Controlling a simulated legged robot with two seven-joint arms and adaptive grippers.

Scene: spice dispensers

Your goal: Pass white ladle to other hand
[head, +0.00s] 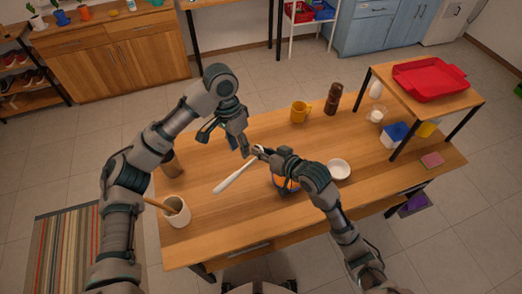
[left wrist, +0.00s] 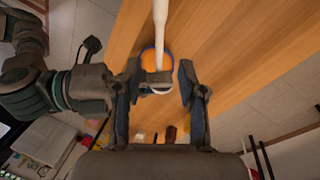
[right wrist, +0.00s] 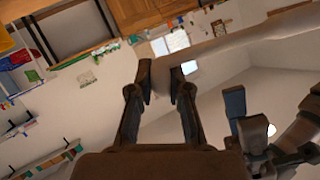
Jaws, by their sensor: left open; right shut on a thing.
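The white ladle (head: 236,175) is held above the table by my right gripper (head: 258,153), its long white part slanting down and left in the head view. In the right wrist view the ladle (right wrist: 235,45) passes between the fingertips of my right gripper (right wrist: 162,88), which is shut on it. My left gripper (head: 243,145) is open just beside the right gripper. In the left wrist view the ladle (left wrist: 160,22) lies ahead of the open fingers of my left gripper (left wrist: 157,88), with its lower end near the gap between them.
A blue and orange bowl (head: 287,183) is partly hidden under my right arm. A white bowl (head: 339,169), yellow mug (head: 300,111) and brown grinder (head: 333,99) stand to the right. A cream crock (head: 177,213) stands at the left front. A raised shelf bears a red tray (head: 430,80).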

